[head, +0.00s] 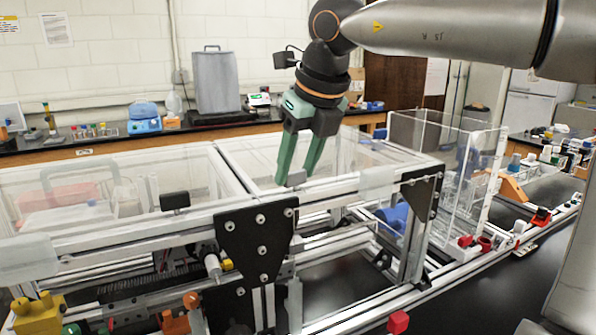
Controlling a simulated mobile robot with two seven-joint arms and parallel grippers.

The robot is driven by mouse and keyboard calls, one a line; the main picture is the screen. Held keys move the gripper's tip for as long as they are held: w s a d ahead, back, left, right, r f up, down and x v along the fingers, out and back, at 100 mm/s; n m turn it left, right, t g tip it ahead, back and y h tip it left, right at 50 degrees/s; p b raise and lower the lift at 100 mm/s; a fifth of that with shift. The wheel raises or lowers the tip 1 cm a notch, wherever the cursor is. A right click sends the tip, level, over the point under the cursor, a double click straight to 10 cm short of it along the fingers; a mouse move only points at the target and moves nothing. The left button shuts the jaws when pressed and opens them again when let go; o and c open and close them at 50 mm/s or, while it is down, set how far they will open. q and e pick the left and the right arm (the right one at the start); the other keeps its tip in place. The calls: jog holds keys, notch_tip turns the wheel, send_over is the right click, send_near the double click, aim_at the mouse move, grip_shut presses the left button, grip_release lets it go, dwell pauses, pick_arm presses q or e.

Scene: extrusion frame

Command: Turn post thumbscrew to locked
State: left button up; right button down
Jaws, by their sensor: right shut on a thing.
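My right gripper (298,178), with green fingers, reaches down from the top to the aluminium extrusion frame (345,188). Its fingertips are shut on a small grey piece, which I take to be the post thumbscrew (297,178), at the frame's top rail. The fingers hide part of it, and its locked or unlocked position cannot be told. My left gripper is not in view.
Black joining plates (258,243) are bolted to the frame near the gripper. A dark block (175,201) sits on the rail to the left. A clear acrylic box (440,170) stands to the right. A red block (398,322) lies at the front.

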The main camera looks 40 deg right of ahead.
jog(key=shift+m+h, duration=0.4)
jog(key=shift+m, duration=0.5)
jog(key=shift+c, duration=1.6)
grip_release()
jog(key=p+v, duration=0.1)
jog(key=v, duration=1.1)
jog(key=shift+r, duration=0.3)
jog(key=shift+a, duration=0.1)
